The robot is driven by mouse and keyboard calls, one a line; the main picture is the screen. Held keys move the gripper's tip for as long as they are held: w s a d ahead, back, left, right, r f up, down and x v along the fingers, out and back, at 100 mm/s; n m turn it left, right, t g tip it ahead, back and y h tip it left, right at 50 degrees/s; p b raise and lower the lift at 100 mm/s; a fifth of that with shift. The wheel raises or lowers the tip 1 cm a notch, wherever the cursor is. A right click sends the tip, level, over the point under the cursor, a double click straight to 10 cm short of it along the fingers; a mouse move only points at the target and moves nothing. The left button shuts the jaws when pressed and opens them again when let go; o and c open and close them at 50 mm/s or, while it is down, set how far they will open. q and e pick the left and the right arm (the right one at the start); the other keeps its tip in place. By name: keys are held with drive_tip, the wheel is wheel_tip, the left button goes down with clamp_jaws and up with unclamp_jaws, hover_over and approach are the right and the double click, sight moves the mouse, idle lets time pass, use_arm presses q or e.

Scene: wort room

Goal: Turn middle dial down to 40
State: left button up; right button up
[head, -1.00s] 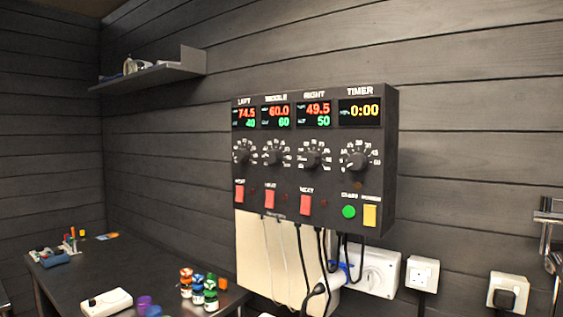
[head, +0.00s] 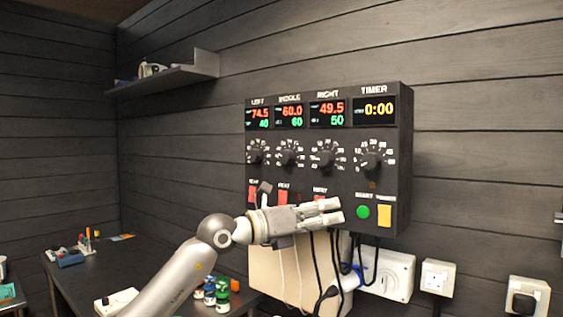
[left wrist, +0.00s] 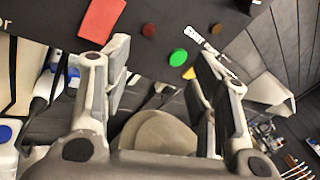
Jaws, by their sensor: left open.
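The dark control panel (head: 330,185) hangs on the wall. Its middle dial (head: 289,158) is a black knob with white scale marks, unobstructed in the head view. The middle display (head: 289,115) reads 60.0 in red and 60 in green. My left gripper (head: 333,211) is in front of the panel's lower part, below and right of the middle dial, and partly covers the red switches. In the left wrist view my left gripper (left wrist: 160,68) is open with nothing between its fingers. A red switch (left wrist: 102,19) and the green button (left wrist: 178,57) show beyond it. The right gripper is not in view.
Left dial (head: 257,154) and right dial (head: 325,156) flank the middle one; the timer dial (head: 372,161) is further right. Cables (head: 313,270) hang below the panel near wall sockets (head: 437,277). A dark table (head: 130,262) with small items stands left. A shelf (head: 180,78) is above.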

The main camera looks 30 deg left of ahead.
sight(284, 159)
use_arm(q)
drive_tip(key=s+a+r+n+t+y, duration=0.1)
drive_tip(key=s+a+r+y, duration=0.25)
drive_tip(key=a+r, duration=0.3)
drive_tip(key=s+a+r+t+y, duration=0.1)
drive_tip(key=s+a+r+y, duration=0.2)
drive_tip(key=a+r+y, duration=0.3)
drive_tip(key=shift+h, duration=0.35)
drive_tip(key=w+p, duration=0.1)
drive_tip(key=w, duration=0.2)
drive_tip(key=w+p, duration=0.2)
drive_tip(key=w, duration=0.1)
drive_tip(key=w+f+p, duration=0.1)
drive_tip(key=w, duration=0.3)
drive_tip(key=shift+a+p, duration=0.3)
drive_tip(key=shift+p, duration=0.1)
drive_tip(key=shift+w+f, duration=0.2)
drive_tip(key=shift+w, duration=0.3)
drive_tip(key=c, duration=1)
drive_tip(key=shift+n, duration=0.3)
